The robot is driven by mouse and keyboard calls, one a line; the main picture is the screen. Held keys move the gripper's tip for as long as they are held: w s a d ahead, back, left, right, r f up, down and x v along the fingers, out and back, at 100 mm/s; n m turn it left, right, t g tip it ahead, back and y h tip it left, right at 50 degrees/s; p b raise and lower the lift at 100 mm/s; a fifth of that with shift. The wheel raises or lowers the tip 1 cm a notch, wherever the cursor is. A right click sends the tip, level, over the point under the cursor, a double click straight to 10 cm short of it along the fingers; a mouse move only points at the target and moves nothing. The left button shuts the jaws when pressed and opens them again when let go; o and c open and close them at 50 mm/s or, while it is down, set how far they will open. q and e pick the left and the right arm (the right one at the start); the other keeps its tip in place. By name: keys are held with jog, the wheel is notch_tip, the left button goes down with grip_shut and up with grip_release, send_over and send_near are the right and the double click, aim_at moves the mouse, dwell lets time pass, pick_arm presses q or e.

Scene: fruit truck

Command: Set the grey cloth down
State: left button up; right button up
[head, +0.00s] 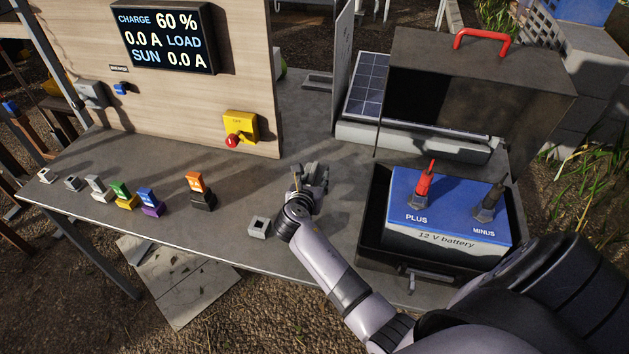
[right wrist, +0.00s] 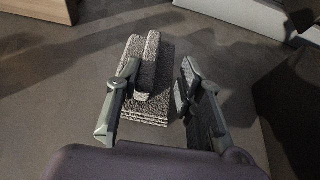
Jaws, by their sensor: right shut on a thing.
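The grey cloth (right wrist: 152,70) shows in the right wrist view as a folded, speckled grey stack with a raised ridge on top. My right gripper (right wrist: 160,78) is shut on it, with one finger against the ridge and the other at the cloth's right side. In the head view my right gripper (head: 311,175) is low over the middle of the grey bench top (head: 330,225), left of the battery box. The cloth is hard to make out there, mostly hidden by the gripper. Whether its underside touches the bench cannot be told. My left gripper is out of view.
A black box (head: 375,225) with a raised lid holds a blue battery (head: 440,190) with red and black clamps, right of my gripper. A small grey block (head: 259,227) sits near the front edge. Several coloured plugs stand further left. A yellow switch (head: 240,127) is on the panel behind.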

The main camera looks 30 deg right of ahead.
jog(key=shift+f, duration=0.1)
jog(key=o, duration=1.2)
jog(key=shift+c, duration=0.2)
jog(key=shift+a, duration=0.1)
jog(key=v, duration=1.2)
